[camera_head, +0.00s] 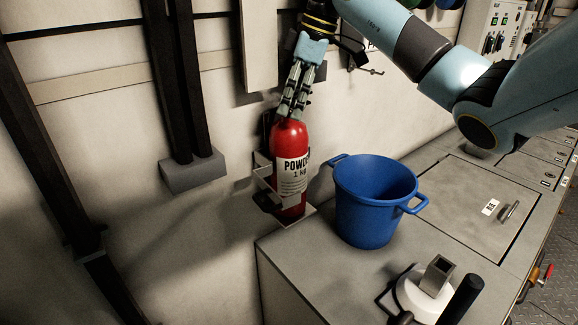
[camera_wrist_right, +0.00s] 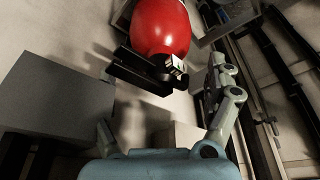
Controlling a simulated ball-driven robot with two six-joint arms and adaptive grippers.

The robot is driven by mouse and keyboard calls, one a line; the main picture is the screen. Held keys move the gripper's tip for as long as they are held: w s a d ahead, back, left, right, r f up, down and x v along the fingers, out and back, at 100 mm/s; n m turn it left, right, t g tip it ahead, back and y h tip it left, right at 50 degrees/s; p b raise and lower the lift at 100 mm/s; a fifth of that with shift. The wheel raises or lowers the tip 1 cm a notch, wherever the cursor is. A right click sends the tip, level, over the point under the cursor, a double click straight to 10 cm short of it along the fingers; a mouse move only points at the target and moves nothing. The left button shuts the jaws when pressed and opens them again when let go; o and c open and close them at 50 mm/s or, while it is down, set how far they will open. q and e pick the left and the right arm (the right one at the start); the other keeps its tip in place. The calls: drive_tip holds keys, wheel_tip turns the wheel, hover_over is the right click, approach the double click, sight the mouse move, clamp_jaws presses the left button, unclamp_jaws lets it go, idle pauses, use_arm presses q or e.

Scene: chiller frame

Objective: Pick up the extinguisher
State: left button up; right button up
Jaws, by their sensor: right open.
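The red extinguisher (camera_head: 289,172), with a white "POWDER 1 kg" label, stands upright in a grey wall bracket (camera_head: 263,170) at the left of the counter. My right gripper (camera_head: 287,108) is just above it, pointing down, fingers in front of its top, which is partly hidden. In the right wrist view the extinguisher (camera_wrist_right: 160,25) is at the top, with dark parts below it. The open right gripper (camera_wrist_right: 160,115) has fingers apart at left and right, with nothing held between them. Whether a finger touches the extinguisher I cannot tell. My left gripper is not in view.
A blue bucket (camera_head: 373,205) stands on the grey counter (camera_head: 297,266) close to the right of the extinguisher. A white fixture (camera_head: 417,298) is at the front. Dark vertical rails (camera_head: 172,90) run along the wall at left. The counter front between bracket and bucket is clear.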

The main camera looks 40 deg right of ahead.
sight(289, 113)
drive_tip(key=x, duration=0.3)
drive_tip(key=shift+f, duration=0.1)
drive_tip(key=shift+s, duration=0.1)
clamp_jaws()
idle(0.4)
